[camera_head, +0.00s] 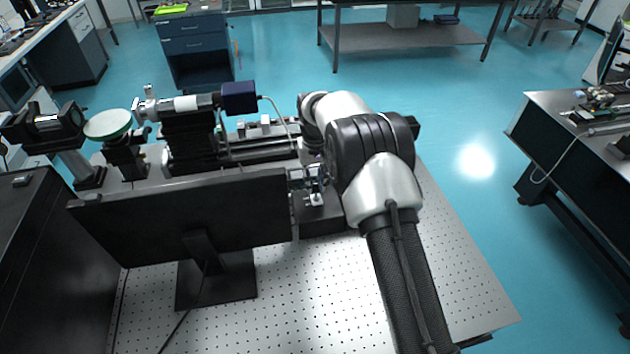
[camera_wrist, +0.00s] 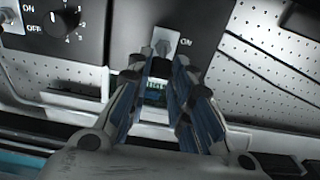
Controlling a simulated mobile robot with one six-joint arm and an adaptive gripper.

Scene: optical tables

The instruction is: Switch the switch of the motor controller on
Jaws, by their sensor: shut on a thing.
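The motor controller (camera_head: 325,223) is a low black box on the perforated optical table, partly hidden by the monitor and my arm. In the wrist view its dark panel (camera_wrist: 122,25) fills the upper part. A light metal switch plate (camera_wrist: 166,40) sits there with "ON" printed to its right. My gripper (camera_wrist: 164,62) points at this switch, its fingertips either side of its near end and nearly together. They are shut on the switch; its lever is mostly hidden between them. In the head view my gripper (camera_head: 308,179) is over the controller, partly covered by my arm.
A black monitor (camera_head: 190,225) stands left of my arm. Behind it are a rail-mounted optical assembly (camera_head: 190,130) and a round pale mirror (camera_head: 108,124). In the wrist view a numbered dial (camera_wrist: 62,18) lies left. The table front right is clear.

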